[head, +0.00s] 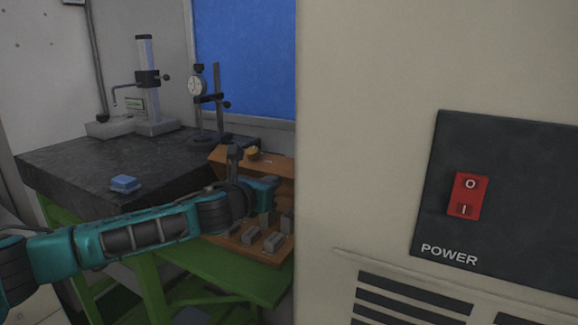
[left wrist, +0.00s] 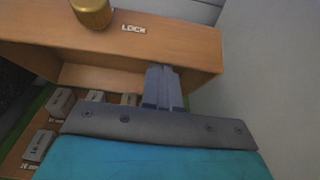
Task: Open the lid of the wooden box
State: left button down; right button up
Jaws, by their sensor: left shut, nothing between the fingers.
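The wooden box (head: 250,252) sits on a green shelf beside the dark work table, partly cut off by the large cabinet. Its lid (head: 226,156) stands raised, and grey metal blocks (head: 273,241) show inside. In the left wrist view the lid's edge panel (left wrist: 190,45) bears the word LOCK and a brass knob (left wrist: 91,12). My left gripper (head: 275,184) is at the box opening, in front of the lid. In the left wrist view its fingers (left wrist: 162,76) are together and empty, overlapping the lid's lower edge; contact cannot be told. My right gripper is out of view.
The beige cabinet (head: 340,170) with a red power switch (head: 467,196) stands close on the right. The dark table (head: 75,170) holds a blue block (head: 125,184), a dial gauge stand (head: 218,100) and a column stand (head: 148,85).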

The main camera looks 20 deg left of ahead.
pick_arm(q)
jog(key=shift+w+d+r, duration=0.2)
jog(key=shift+w+r, duration=0.1)
jog(key=shift+w, duration=1.15)
jog(key=shift+w+d+r, duration=0.25)
jog(key=shift+w, duration=1.25)
jog(key=shift+w+d+r, duration=0.2)
jog(key=shift+w+r, duration=0.1)
jog(key=shift+w, duration=1.15)
jog(key=s, duration=0.2)
jog(key=s+a, duration=0.1)
jog(key=s, duration=0.5)
jog(key=shift+s+a+r, duration=0.15)
jog(key=shift+a, duration=0.05)
jog(key=shift+s+r, duration=0.15)
jog(key=shift+s, duration=0.8)
jog(key=shift+w+f, duration=0.1)
jog(key=shift+f, duration=0.2)
